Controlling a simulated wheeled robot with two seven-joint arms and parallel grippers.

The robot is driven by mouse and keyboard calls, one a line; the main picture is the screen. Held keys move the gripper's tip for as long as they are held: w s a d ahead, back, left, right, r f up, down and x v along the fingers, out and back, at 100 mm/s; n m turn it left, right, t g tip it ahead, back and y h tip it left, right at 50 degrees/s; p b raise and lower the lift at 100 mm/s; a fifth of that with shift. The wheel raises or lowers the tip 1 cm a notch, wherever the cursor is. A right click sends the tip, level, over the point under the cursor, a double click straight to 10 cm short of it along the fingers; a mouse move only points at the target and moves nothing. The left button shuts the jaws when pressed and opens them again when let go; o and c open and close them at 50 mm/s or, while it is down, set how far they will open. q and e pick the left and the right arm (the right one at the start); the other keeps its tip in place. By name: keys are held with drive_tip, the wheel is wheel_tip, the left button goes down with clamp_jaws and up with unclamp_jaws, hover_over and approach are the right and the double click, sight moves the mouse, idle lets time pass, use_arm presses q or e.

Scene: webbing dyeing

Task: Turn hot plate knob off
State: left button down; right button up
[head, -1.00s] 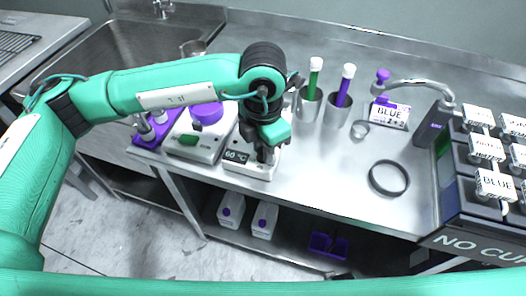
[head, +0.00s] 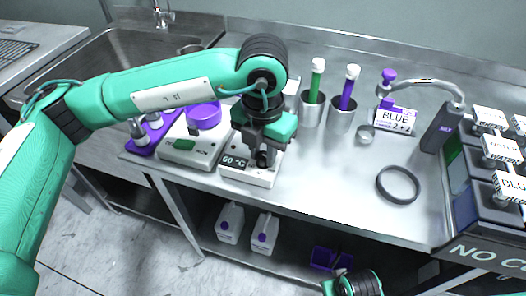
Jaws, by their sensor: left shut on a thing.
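The white hot plate (head: 262,177) stands at the front edge of the steel bench, with a display (head: 235,161) reading 60 °C. My left gripper (head: 265,157) points down over its front face, right of the display. It is shut on the hot plate's knob, which the fingers mostly hide, so I cannot read the knob's angle. Part of my right arm shows at the bottom edge; I cannot make out its jaws.
A white device with a green switch (head: 185,144) and purple top stands close on the left. Metal cups (head: 340,118) with tubes, a BLUE label (head: 396,119) and a black ring (head: 398,185) are to the right. Bench between hot plate and ring is clear.

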sight(264, 154)
use_arm(q)
drive_tip(key=shift+r, duration=0.1)
drive_tip(key=c, duration=1.2)
unclamp_jaws()
wheel_tip(264, 154, up, 14)
drive_tip(key=shift+f, duration=0.2)
